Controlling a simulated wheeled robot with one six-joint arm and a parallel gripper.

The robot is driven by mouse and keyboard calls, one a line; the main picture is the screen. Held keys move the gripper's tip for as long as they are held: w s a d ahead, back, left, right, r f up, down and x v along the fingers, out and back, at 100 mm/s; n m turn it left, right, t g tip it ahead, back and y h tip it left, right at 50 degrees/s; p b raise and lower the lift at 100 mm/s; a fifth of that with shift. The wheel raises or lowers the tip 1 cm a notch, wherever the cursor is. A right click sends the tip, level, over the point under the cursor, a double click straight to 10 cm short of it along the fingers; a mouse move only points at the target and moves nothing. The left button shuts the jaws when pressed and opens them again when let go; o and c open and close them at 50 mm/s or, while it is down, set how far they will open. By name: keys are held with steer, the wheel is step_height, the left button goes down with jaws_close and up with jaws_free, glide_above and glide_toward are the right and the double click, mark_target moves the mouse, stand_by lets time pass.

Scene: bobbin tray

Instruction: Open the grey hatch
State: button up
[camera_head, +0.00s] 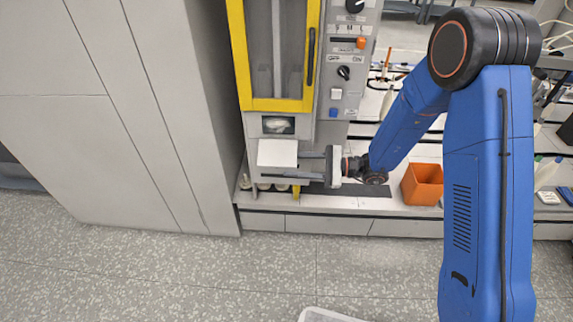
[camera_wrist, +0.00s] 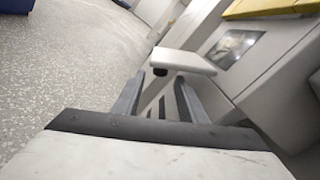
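The grey hatch appears to be the pale flat panel (camera_head: 277,153) low on the front of the machine, just under a small window. In the wrist view the panel (camera_wrist: 186,60) juts out from the machine front, with a small dark piece under its near corner. I cannot tell how far open it is. My gripper (camera_head: 299,166) is at the panel's right side, pointing left, low and close to it. In the wrist view my gripper's two fingers (camera_wrist: 160,88) stand apart with nothing seen between them. Whether a finger touches the panel is unclear.
The machine's yellow-framed door (camera_head: 276,104) is above, with a control panel (camera_head: 345,75) on its right. A tall grey cabinet (camera_head: 120,110) stands at the left. An orange bin (camera_head: 422,184) sits on the bench right of my gripper. The floor in front is mostly clear.

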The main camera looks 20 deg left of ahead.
mark_target(287, 163)
steer(key=shift+x, duration=1.35)
jaws_close()
steer(key=shift+s+d+r+m, duration=0.1)
steer(key=shift+s+r+m, duration=0.3)
steer(key=shift+m, duration=0.35)
steer(key=shift+s+d+r+m, duration=0.1)
steer(key=shift+s+r+m, duration=0.25)
steer(key=shift+m, duration=0.4)
jaws_free()
steer(key=shift+w+d, duration=0.1)
steer(key=v, duration=1.7)
steer(key=shift+d, duration=0.15)
